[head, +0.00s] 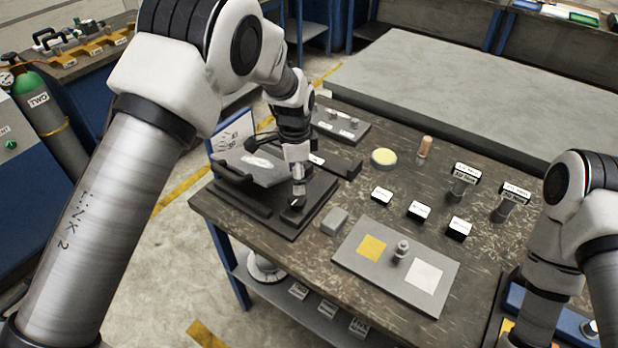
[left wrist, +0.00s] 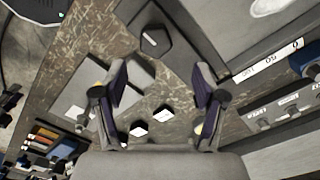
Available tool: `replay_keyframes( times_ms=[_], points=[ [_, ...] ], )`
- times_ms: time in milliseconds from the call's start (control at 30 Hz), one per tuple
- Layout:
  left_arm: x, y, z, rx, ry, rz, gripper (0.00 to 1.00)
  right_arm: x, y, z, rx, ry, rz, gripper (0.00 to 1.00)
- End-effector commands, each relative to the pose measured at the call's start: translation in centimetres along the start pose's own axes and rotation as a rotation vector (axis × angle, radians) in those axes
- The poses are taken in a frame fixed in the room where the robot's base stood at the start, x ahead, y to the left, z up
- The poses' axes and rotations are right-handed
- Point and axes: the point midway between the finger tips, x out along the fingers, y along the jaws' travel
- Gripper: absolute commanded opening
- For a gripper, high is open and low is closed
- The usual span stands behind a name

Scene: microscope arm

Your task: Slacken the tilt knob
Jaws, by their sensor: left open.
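The microscope stand has a dark base plate (head: 314,212) at the left of the bench, with a grey arm piece (head: 262,172) and a white dial card (head: 232,140) beside it. My right gripper is out of view.
A grey board (head: 350,262) with a yellow and a white square lies in front, with a metal post (head: 401,250). Several labelled blocks, a round yellow-topped dish (head: 383,157) and a grey block (head: 334,221) stand nearby. My right arm is at the right edge.

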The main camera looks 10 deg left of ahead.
Motion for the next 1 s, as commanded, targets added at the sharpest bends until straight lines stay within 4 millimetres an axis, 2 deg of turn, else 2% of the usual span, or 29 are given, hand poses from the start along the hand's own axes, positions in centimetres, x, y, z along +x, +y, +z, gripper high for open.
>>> replay_keyframes(
  times_ms=[300,433,633,667,800,833,1000],
  points=[
    [5.8,0.1,0.1,-0.004,-0.002,0.004,0.71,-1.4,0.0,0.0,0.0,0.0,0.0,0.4],
    [7.0,0.1,0.1,-0.005,-0.001,0.002,0.71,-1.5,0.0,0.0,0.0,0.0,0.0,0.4],
    [7.2,0.1,0.1,-0.005,-0.001,0.001,0.71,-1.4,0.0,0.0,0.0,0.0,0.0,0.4],
    [7.2,0.1,0.1,-0.005,-0.001,0.001,0.67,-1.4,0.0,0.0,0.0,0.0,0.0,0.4],
    [7.2,0.1,0.1,-0.005,-0.001,0.001,0.18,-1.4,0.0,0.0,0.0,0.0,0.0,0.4],
    [7.2,0.1,0.1,-0.005,-0.001,0.002,0.11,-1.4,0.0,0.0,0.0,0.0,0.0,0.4],
    [7.3,0.1,0.1,-0.005,-0.002,0.002,0.11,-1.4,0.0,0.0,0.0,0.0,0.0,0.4]
  ],
)
